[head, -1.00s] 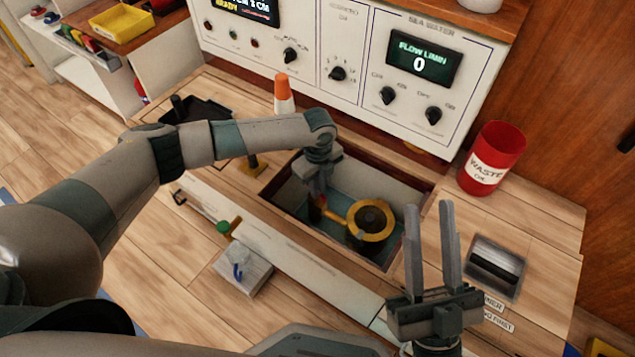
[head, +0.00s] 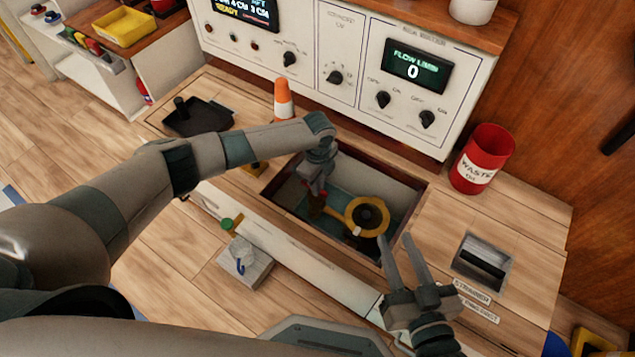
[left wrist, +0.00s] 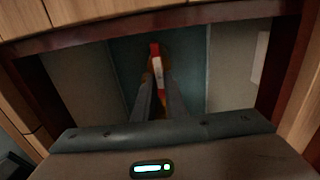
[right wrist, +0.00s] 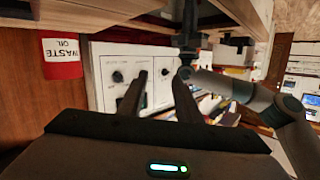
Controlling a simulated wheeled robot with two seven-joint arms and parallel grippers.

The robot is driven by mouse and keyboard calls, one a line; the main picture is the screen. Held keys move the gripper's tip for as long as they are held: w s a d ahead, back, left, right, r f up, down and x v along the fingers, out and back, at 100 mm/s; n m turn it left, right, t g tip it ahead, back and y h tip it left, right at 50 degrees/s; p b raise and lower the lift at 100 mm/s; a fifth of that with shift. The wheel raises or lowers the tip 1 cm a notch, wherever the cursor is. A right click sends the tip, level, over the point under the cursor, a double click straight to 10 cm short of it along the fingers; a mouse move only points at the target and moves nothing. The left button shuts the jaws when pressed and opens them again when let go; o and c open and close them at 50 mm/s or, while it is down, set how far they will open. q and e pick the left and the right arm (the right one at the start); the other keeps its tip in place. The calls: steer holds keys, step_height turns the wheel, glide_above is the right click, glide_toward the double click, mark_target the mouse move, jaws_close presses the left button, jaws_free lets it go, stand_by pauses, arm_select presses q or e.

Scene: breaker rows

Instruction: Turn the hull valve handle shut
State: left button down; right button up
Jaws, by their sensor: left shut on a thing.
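The hull valve sits in the open recess of the bench: a yellow ring-shaped body (head: 385,214) with a dark centre and a handle (head: 332,212) with a red end reaching left from it. In the left wrist view the red handle (left wrist: 156,62) with a pale label stands between the fingers. My left gripper (head: 318,196) reaches down into the recess and is shut on the handle; its fingertips (left wrist: 157,88) partly hide it. My right gripper (head: 396,252) is open and empty above the recess's front right corner; its spread fingers (right wrist: 155,92) also show in the right wrist view.
A red waste oil bin (head: 482,160) stands right of the recess. A black-handled strainer hatch (head: 482,262) lies in front of it. An orange and white cone (head: 284,100) and black tray (head: 197,117) stand behind. The recess walls (head: 395,180) surround my left gripper closely.

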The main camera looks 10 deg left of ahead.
arm_select(q)
steer(key=shift+w, duration=0.1)
arm_select(e)
steer(key=shift+d+f, duration=0.1)
steer(key=shift+f, duration=0.2)
arm_select(q)
steer(key=c, duration=1.8)
jaws_free()
steer(key=shift+r, duration=0.1)
